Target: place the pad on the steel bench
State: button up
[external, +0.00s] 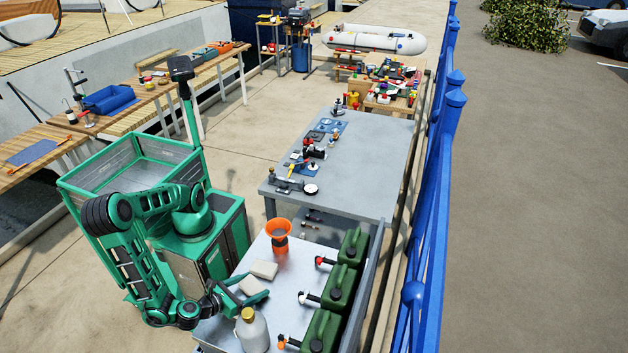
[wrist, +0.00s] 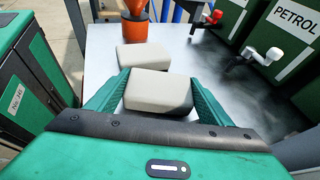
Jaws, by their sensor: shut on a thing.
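A light beige pad (wrist: 158,90) sits between the two green fingers of my gripper (wrist: 157,92) in the wrist view. The gripper is shut on it. In the external view my gripper (external: 245,297) and this pad (external: 252,286) are over the near steel-topped bench (external: 222,328). I cannot tell whether the pad touches the bench top. A second beige pad (wrist: 143,56) lies on the bench just beyond the held one; it also shows in the external view (external: 264,270). A larger grey steel bench (external: 366,170) stands farther back.
On the near bench are an orange funnel (external: 279,235), a grey bottle (external: 252,332) and several green fuel cans (external: 339,286) along the right side. Small tools and parts lie on the larger bench's left side; its right side is clear. A blue fence (external: 433,180) runs along the right.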

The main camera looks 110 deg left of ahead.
aim_at(252, 286)
jog(key=shift+s+f, duration=0.2)
jog(key=shift+f, duration=0.45)
jog(key=o, duration=1.2)
jog(key=shift+w+r, duration=0.1)
jog(key=shift+r, duration=0.45)
notch_tip(252, 286, up, 16)
jog(key=w+a+m+t+h, duration=0.2)
jog(key=w+a+m, duration=0.1)
jog(key=w+a, duration=0.2)
jog(key=w+a+f+m+t+h, duration=0.1)
jog(key=w+a+m+t+h, duration=0.1)
jog(key=w+a, duration=0.4)
jog(key=w+a+f+m+t+h, duration=0.1)
jog(key=w+a+m+t+h, duration=0.2)
jog(key=w+a, duration=0.2)
jog(key=shift+w+a+m, duration=0.15)
jog(key=shift+w+m, duration=0.25)
jog(key=shift+w, duration=1.2)
jog(key=shift+w+a+r+m+h, duration=0.25)
jog(key=shift+a+r+m+h, duration=0.25)
jog(key=shift+a+h, duration=0.1)
